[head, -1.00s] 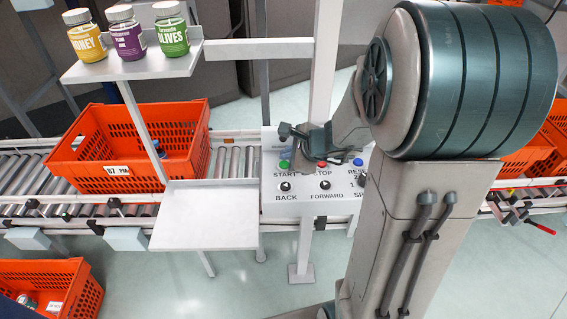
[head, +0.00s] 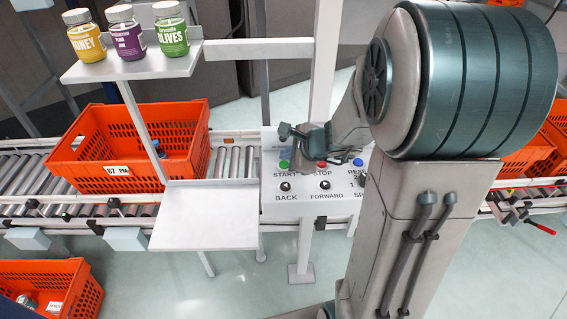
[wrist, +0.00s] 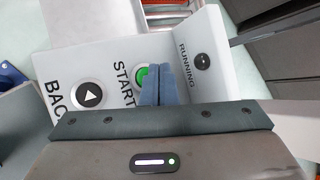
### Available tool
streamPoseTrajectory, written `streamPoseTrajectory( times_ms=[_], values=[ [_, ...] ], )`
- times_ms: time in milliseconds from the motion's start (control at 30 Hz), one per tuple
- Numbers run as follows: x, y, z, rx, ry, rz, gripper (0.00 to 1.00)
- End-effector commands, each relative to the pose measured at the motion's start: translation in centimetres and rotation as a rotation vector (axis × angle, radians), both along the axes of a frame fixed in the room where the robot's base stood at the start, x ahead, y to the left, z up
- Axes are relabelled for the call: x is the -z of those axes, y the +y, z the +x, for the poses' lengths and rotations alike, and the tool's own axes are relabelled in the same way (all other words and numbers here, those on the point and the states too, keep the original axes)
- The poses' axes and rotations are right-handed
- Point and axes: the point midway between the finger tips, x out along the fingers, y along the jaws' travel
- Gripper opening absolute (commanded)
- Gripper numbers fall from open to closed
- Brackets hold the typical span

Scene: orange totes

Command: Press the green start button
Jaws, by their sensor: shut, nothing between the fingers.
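The green start button (head: 283,164) sits on the sloped white control panel (head: 290,208), above the word START. In the wrist view the green button (wrist: 141,75) shows partly behind my fingertips. My gripper (wrist: 159,72) is shut with nothing between its fingers, and its tips overlap the right part of the button in that view.
A red STOP button (head: 321,163), a blue button (head: 358,161) and black knobs share the panel. An orange tote (head: 185,150) stands on the roller conveyor (head: 233,162) to the left. A shelf (head: 130,64) holds three jars. A small plate (head: 205,225) juts out left of the panel.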

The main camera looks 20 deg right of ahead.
Motion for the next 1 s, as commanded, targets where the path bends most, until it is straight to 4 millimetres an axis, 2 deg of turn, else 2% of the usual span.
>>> streamPoseTrajectory(
  times_ms=[400, 1000],
  values=[
    [0.9, 0.0, 0.1, 0.000, -0.001, -0.001, 0.00],
    [1.1, 0.0, 0.0, 0.000, 0.000, 0.000, 0.00]
  ],
)
